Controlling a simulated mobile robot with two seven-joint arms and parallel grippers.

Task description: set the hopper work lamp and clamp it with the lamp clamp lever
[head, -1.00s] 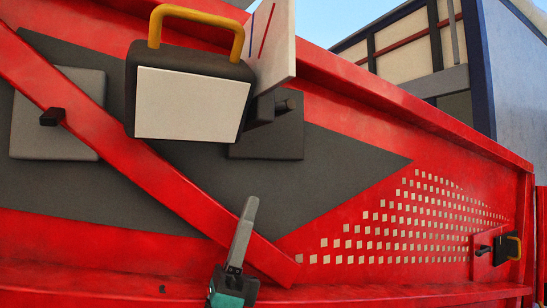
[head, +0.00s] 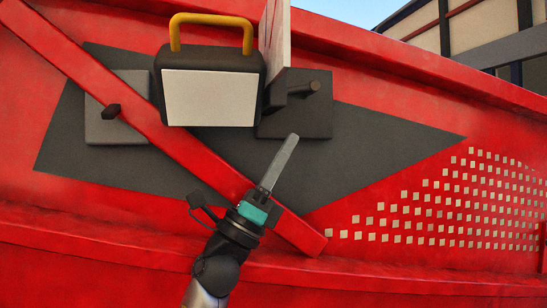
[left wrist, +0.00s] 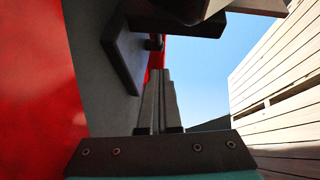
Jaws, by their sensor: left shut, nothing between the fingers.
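The work lamp (head: 210,97) has a black body, a pale front panel and a yellow handle on top. It is in front of the red hopper wall. A dark stub (head: 306,88), perhaps the lamp clamp lever, stands out from a dark square plate (head: 310,120) just right of the lamp. My left gripper (head: 292,138) is shut and empty, pointing up, below that plate in the picture. In the left wrist view the shut fingers (left wrist: 163,75) point toward the plate (left wrist: 123,55) and stub (left wrist: 155,43), apart from both. The dark shape at the top there is probably the lamp.
A pale upright board (head: 275,40) stands beside the lamp. A red diagonal bar (head: 150,125) crosses the wall, with a grey plate (head: 115,128) and black peg (head: 112,111) at left. A slatted pale wall (left wrist: 280,85) is at right in the wrist view.

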